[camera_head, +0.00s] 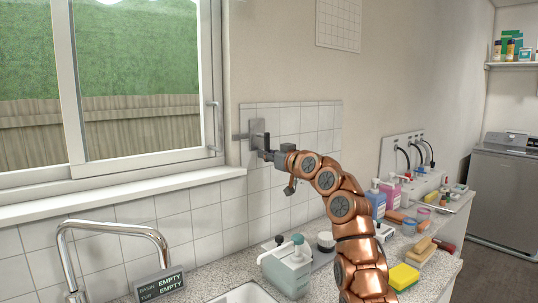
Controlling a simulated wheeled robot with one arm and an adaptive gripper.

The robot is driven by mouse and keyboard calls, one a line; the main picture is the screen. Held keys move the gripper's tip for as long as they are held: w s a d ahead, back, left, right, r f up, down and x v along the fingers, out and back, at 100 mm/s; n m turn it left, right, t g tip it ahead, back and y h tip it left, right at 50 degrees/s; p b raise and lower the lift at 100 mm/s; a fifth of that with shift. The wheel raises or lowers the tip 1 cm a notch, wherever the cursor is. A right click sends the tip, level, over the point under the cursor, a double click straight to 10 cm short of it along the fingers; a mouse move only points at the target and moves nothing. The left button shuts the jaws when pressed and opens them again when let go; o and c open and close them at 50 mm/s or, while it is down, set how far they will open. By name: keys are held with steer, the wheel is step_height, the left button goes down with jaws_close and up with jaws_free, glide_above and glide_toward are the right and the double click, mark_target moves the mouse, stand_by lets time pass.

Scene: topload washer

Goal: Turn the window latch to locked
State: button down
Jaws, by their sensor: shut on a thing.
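A grey latch plate (257,129) is on the tiled wall just right of the window frame. A short bar (240,136) runs left from it toward the frame. A dark lever (266,142) stands out from its front and looks roughly upright. My gripper (267,154) is at the lower right of the plate, shut on the dark lever. The fingertips are small and partly merge with the lever, so the exact grip is hard to see. The window (135,80) has a slim pale vertical handle (212,126) on its right frame, apart from my gripper.
A curved tap (115,228) and sink lie below the window. The counter holds a soap dispenser (289,265), a yellow sponge (404,276), a brush (421,249) and several bottles. A washer (505,185) stands far right. The wall above my gripper is clear up to a calendar (339,24).

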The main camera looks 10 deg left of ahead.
steer(key=c, duration=1.1)
jaws_free()
steer(key=shift+r, duration=0.1)
steer(key=shift+d, duration=0.1)
steer(key=shift+v, duration=3.55)
steer(key=shift+s+d, duration=0.1)
